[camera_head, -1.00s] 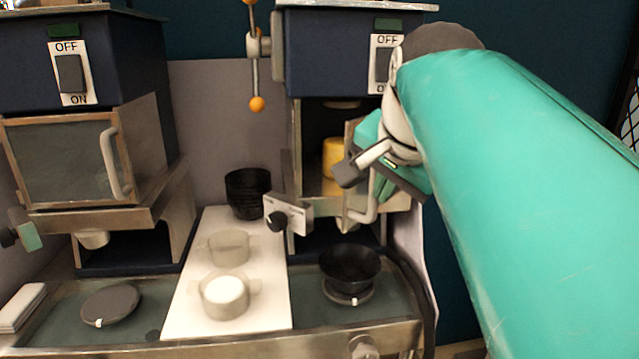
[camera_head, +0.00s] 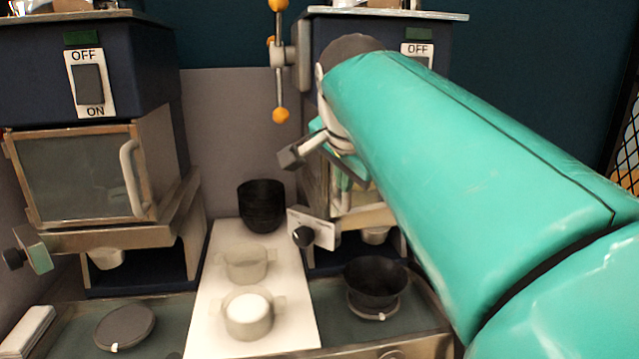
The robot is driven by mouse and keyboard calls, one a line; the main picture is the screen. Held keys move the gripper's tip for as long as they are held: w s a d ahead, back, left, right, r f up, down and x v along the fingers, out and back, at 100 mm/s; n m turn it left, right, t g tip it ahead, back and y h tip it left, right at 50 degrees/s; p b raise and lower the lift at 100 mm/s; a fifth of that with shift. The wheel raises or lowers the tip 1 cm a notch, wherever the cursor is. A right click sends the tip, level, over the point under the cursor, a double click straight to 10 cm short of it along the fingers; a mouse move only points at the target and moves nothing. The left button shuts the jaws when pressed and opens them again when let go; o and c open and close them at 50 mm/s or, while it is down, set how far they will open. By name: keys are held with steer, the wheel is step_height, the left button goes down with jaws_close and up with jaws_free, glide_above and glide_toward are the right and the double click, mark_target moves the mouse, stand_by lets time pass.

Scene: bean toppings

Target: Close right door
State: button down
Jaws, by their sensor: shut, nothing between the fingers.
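The right machine's door (camera_head: 357,196) is mostly hidden behind my arm; only part of its frame shows, at the front of the right machine. From this view I cannot tell how far open it stands. My gripper (camera_head: 345,178) is at the front of that machine, at the door, and is shut with nothing in it. My teal arm covers most of it, and whether it touches the door is unclear. The right machine (camera_head: 350,50) is dark blue, with its switch panel partly behind my arm.
The left machine (camera_head: 120,65) has its glass door (camera_head: 75,178) closed. A white board (camera_head: 215,318) between the machines holds clear cups, one with white contents (camera_head: 248,308), and stacked black bowls (camera_head: 262,203). A black bowl (camera_head: 375,278) stands below the right machine. A lever with orange knobs (camera_head: 280,115) hangs close by.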

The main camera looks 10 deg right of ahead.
steer(key=w, duration=0.1)
steer(key=w+a, duration=0.1)
steer(key=w, duration=0.1)
steer(key=w+a, duration=0.1)
steer(key=shift+w, duration=0.4)
steer(key=shift+f, duration=0.1)
